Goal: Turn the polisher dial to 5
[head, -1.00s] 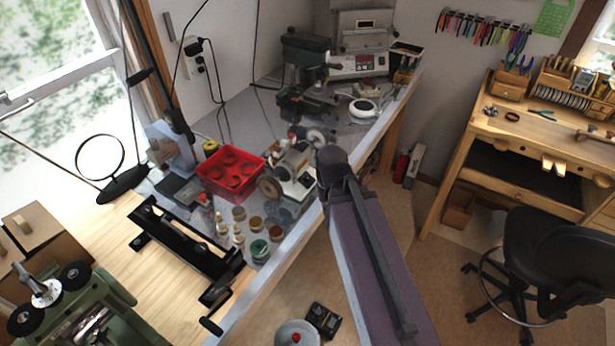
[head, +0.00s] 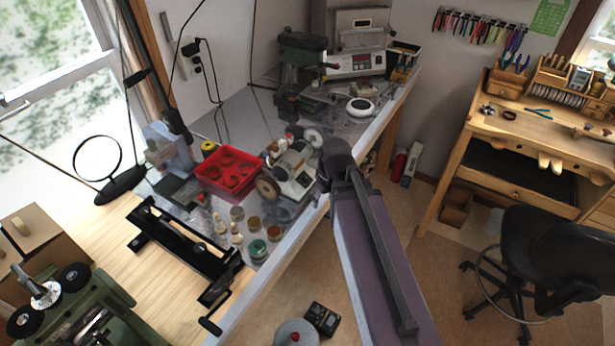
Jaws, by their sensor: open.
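The polisher (head: 298,172) is a pale bench machine with a round wheel at each end, standing on the grey bench beside the red tray. Small dark details show on its front, but its dial and any numbers are too small to make out. My arm (head: 345,190) rises from the lower right, and its dark end joint lies just right of the polisher. My gripper does not show and seems hidden behind the arm, so I cannot tell whether it touches the dial.
A red tray (head: 232,172), several small jars and a black-framed tool (head: 185,245) lie left of the polisher. A green drill press (head: 303,70) and a white-fronted machine (head: 362,48) stand behind. A wooden workbench (head: 540,130) and black chair (head: 560,255) are at right.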

